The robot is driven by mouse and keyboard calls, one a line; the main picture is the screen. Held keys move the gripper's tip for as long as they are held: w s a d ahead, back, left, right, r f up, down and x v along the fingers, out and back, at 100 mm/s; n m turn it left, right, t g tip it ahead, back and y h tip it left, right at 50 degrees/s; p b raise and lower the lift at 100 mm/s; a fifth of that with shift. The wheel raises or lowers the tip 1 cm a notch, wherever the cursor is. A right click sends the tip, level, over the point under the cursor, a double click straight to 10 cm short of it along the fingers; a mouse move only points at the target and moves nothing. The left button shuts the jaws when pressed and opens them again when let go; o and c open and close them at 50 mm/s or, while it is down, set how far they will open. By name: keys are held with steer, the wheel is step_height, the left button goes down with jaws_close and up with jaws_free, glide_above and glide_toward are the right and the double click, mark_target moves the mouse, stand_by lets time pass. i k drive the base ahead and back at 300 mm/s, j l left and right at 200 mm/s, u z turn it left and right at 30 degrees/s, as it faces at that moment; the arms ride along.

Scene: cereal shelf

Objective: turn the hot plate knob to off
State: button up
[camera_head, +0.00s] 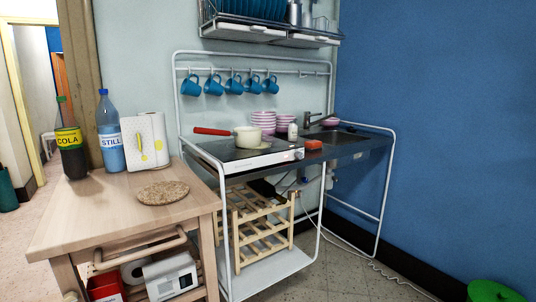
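The hot plate (226,153) has a dark top and a pale front edge, and it sits on the left part of the kitchenette counter. A small light knob (298,155) appears at the right end of its front edge. It is too small to tell which way it points. A cream pot (247,138) stands on the hot plate, and a red handle (211,131) sticks out to its left. My gripper is not in view.
A wooden trolley (95,212) at the left front holds a cola bottle (71,140), a water bottle (110,135), a paper towel roll (146,142) and a cork mat (163,193). A red sponge (313,145) lies right of the knob. A white cable crosses the floor. Open floor (345,280) lies front right.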

mark_target(299, 155)
steer(key=i+l, duration=0.2)
steer(key=i, duration=0.15)
steer(key=i+l+z, duration=0.15)
steer(key=i, duration=0.2)
steer(key=i+l, duration=0.15)
steer(key=i, duration=0.25)
steer(key=z, duration=0.05)
